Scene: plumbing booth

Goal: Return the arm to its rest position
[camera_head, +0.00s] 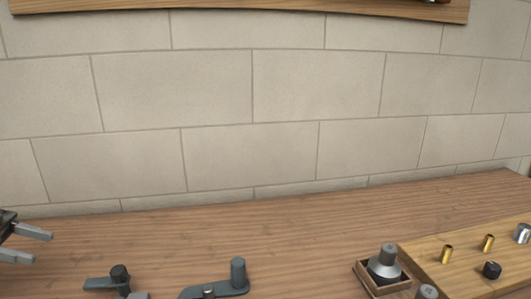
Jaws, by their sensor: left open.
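My left gripper (35,244) shows at the left edge of the head view, above the wooden bench (200,240). Its two grey fingers point right and stand apart, with nothing between them. The rest of the left arm is outside the picture. My right gripper is not in view.
Two dark grey clamp-like parts, one on the left (119,275) and one near the middle (238,275), stand at the front. A grey fitting (385,264) sits in a small wooden tray. A wooden board (440,275) carries brass pieces and a black cap (491,270). The bench's back is clear before the tiled wall.

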